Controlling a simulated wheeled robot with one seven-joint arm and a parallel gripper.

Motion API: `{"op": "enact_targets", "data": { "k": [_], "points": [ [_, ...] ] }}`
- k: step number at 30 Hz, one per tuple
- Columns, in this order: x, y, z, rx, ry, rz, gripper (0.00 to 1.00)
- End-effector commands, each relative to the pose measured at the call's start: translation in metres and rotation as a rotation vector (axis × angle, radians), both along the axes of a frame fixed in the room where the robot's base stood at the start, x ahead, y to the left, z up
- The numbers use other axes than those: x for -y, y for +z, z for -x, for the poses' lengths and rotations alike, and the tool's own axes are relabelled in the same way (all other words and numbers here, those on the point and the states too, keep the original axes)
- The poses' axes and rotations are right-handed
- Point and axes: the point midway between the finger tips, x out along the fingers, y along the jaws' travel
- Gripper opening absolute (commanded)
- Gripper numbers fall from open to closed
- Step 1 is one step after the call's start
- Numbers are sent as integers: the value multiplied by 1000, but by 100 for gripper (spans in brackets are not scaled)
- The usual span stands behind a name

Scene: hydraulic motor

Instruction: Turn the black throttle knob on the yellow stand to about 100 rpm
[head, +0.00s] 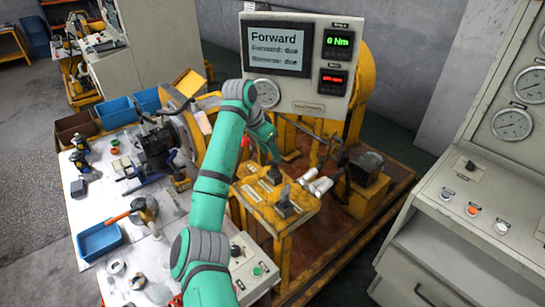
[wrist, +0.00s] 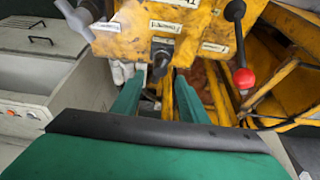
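The yellow stand (head: 246,188) is right of my arm in the head view; its labelled face (wrist: 190,45) fills the top of the wrist view. The black throttle knob (wrist: 161,58) sits low on that face between small white labels. My gripper (wrist: 158,77) is open, its teal fingers either side of the knob's line, with the tips just below it; contact cannot be told. In the head view my gripper (head: 272,152) is above the stand, and I cannot single out the knob there. The panel display (head: 278,48) reads "Forward", with a green "0 Nm"; the red readout (head: 333,81) is illegible.
A red-balled lever (wrist: 243,77) hangs right of the knob, and a grey handle (wrist: 78,18) is at upper left. A grey console (head: 465,210) stands to the right.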

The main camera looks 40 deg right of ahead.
Motion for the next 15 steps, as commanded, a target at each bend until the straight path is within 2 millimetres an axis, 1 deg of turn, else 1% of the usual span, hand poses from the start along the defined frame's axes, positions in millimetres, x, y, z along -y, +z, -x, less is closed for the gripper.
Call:
{"op": "enact_targets", "data": {
  "k": [1,6,12,15],
  "points": [
    [-4,11,0,2,0,3,40],
    [-15,39,2,1,0,2,40],
    [-24,59,2,1,0,1,40],
    [-26,63,3,1,0,2,40]
  ]
}}
